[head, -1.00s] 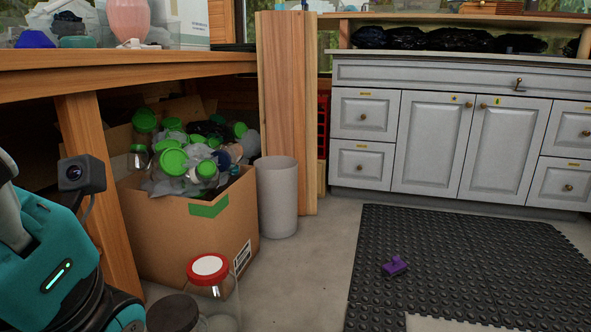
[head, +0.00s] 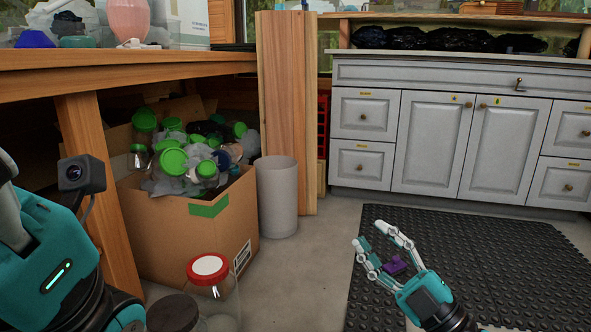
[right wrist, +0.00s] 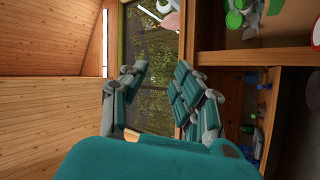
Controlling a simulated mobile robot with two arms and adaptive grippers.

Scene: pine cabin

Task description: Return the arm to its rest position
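My right gripper (head: 372,246) is at the lower right of the head view, in front of the black floor mat. Its fingers are spread apart with nothing between them that I can see held. The right wrist view also shows the gripper (right wrist: 155,75) open, with its fingers apart and a window behind the gap. In the head view a small purple object (head: 396,264) on the mat shows behind the fingers. My left arm shows at the left edge of the head view; its gripper is not in view.
A cardboard box (head: 185,245) of green-lidded jars stands under the wooden bench (head: 160,65). A grey bin (head: 278,200) and a red-lidded jar (head: 208,267) stand nearby. The black mat (head: 480,245) lies before the grey cabinet (head: 433,145). Bare floor lies between bin and mat.

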